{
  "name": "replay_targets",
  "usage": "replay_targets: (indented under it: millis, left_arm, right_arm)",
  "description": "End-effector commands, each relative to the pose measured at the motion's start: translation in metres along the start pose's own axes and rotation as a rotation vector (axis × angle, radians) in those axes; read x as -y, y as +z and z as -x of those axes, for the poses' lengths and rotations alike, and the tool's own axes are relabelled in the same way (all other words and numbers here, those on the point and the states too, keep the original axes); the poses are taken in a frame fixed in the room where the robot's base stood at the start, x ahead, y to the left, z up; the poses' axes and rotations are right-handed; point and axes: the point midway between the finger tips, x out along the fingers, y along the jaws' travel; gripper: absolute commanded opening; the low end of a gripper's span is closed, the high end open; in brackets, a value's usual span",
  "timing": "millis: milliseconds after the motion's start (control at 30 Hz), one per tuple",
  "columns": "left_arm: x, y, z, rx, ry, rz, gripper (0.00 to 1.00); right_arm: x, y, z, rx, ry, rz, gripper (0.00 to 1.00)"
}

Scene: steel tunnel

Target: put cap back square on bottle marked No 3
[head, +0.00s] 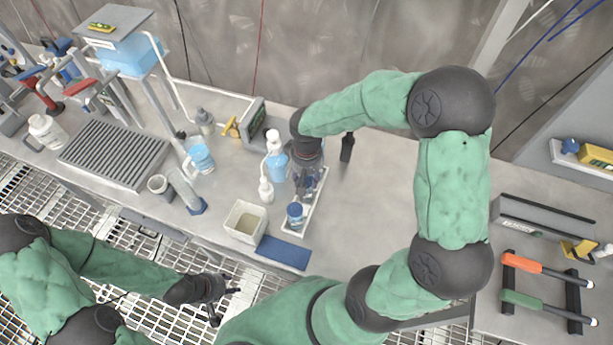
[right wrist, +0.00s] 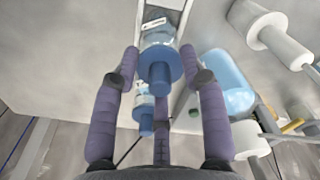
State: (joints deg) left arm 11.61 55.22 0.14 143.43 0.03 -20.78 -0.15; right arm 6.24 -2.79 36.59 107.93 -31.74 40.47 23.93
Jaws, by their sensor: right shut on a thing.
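A blue cap (right wrist: 160,72) with a wide rim and a narrow knob sits between the fingertips of my right gripper (right wrist: 160,65), which is shut on it. A clear bottle (right wrist: 157,36) with a pale label lies in line beyond the cap; I cannot tell whether the cap is seated or square, or read the label. A second bottle with a blue top (right wrist: 145,122) shows behind the fingers. In the head view my right gripper (head: 308,188) is over the white tray (head: 310,222), hiding part of it. A blue-topped bottle (head: 295,214) stands at the tray's near end. My left gripper (head: 226,298) is open and empty, off the bench's front edge.
A beige bin (head: 244,222) and a blue mat (head: 283,252) are near the bench's front edge. Wash bottles (head: 274,164) stand left of the tray. A black upright object (head: 347,147) stands behind it. The bench right of the tray is clear beneath my arm.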

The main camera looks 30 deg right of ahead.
Motion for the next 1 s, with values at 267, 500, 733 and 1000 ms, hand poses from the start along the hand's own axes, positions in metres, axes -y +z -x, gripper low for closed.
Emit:
replay_targets:
  millis: [267,500,733,1000]
  left_arm:
    - [0.0009,0.0,-0.0025,0.0,0.0,0.0,0.4]
    - [0.0017,-0.0002,-0.0048,0.0,0.0,0.0,0.4]
    - [0.002,-0.0001,-0.0055,0.0,0.0,0.0,0.4]
    - [0.002,-0.0002,-0.0055,0.0,0.0,0.0,0.4]
  right_arm:
    - [0.0004,0.0007,-0.0037,0.002,0.0,0.001,0.26]
    - [0.0009,0.0015,-0.0067,0.004,-0.001,0.002,0.26]
    - [0.0016,0.0024,-0.0084,0.006,-0.002,0.002,0.21]
    - [0.0015,0.0025,-0.0084,0.007,-0.002,0.002,0.73]
